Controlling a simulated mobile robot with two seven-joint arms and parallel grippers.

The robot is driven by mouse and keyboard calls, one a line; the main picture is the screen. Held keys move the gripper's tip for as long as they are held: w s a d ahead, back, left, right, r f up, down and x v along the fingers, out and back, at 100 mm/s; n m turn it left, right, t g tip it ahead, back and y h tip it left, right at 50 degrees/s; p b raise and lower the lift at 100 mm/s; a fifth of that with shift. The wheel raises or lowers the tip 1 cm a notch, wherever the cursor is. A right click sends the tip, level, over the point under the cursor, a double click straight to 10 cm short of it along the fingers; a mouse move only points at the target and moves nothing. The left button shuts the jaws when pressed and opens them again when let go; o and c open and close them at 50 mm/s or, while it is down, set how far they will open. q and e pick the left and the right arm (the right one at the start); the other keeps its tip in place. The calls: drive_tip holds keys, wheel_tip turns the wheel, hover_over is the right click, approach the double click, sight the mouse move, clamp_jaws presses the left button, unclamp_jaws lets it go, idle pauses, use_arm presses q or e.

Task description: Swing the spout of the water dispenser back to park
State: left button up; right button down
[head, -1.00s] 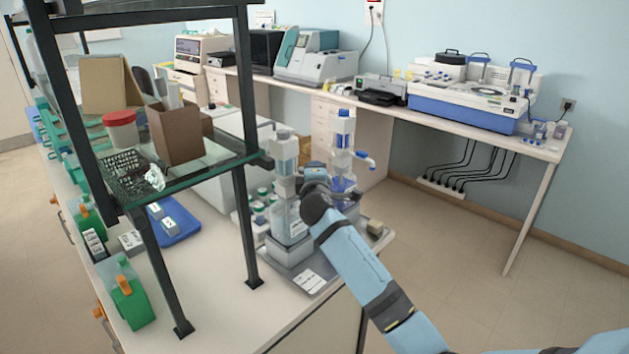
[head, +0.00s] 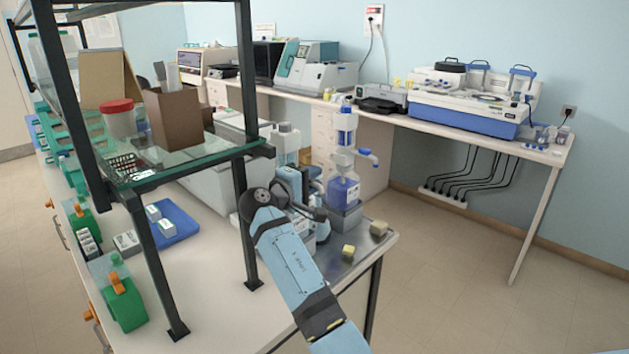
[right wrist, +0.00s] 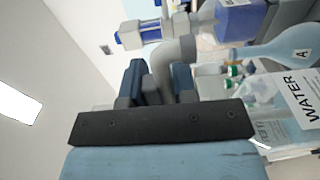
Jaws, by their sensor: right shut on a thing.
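The water dispenser (head: 286,140) stands on the bench corner, its grey top showing behind my right arm and much of its bottle hidden. In the right wrist view its WATER label (right wrist: 297,97) is at the right. Its grey curved spout (right wrist: 175,55) runs between the fingers of my right gripper (right wrist: 156,80). The right gripper is shut on the spout. In the head view my forearm and wrist hide most of this grip. My left gripper is not in view.
A second dispenser with blue liquid (head: 343,190) and a blue-tipped spout stands close on the right. Small yellowish blocks (head: 379,228) lie on the metal tray (head: 362,248). A glass shelf (head: 190,165) with black posts stands close on the left.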

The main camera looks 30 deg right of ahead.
drive_tip(key=shift+s+a+g, duration=0.1)
drive_tip(key=shift+a+g, duration=0.1)
drive_tip(key=shift+g, duration=0.3)
drive_tip(key=c, duration=0.9)
unclamp_jaws()
